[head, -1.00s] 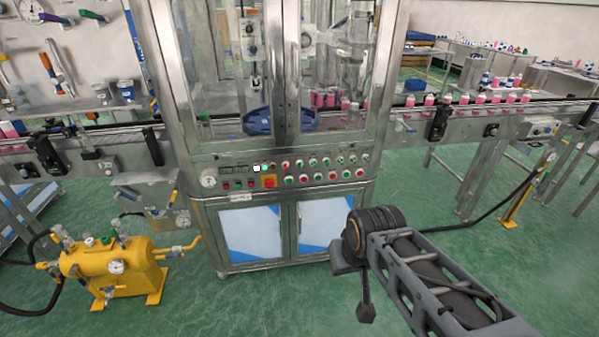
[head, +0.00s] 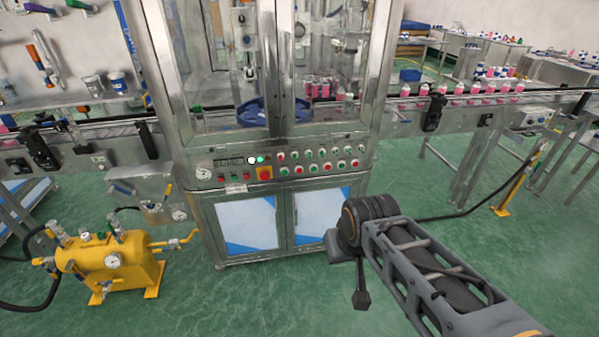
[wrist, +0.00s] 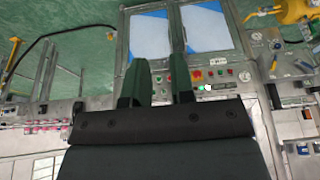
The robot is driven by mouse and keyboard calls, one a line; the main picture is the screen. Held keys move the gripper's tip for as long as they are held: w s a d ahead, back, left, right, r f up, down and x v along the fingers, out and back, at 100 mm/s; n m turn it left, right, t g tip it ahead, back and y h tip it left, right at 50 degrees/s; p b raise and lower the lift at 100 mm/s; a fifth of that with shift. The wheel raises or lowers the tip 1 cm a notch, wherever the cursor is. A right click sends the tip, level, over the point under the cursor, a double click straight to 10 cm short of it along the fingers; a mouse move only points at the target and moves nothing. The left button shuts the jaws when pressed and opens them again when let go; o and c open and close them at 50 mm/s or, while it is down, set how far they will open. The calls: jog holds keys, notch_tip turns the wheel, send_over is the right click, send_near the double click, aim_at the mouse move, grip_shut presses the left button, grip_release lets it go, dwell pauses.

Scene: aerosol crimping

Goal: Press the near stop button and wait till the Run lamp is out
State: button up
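The control panel of the steel machine (head: 313,172) carries a red stop button on a yellow square (head: 264,172); it also shows in the wrist view (wrist: 196,75), where the scene is upside down. Just above it in the head view are a lit green lamp (head: 260,159) and a lit white one (head: 251,160); their labels are too small to read, so I cannot tell which is Run. My gripper (wrist: 160,75) shows two dark green fingers apart with nothing between them. It is away from the panel, not touching any button. Its fingertips are not clearly visible in the head view.
Several red and green buttons (head: 320,152) fill the panel's right side. A pressure gauge (head: 204,173) is at its left. A yellow tank (head: 108,262) with hoses stands front left. A conveyor with pink bottles (head: 470,92) runs right. Green floor before the cabinet is clear.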

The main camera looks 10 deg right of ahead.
grip_shut()
dwell(1.4)
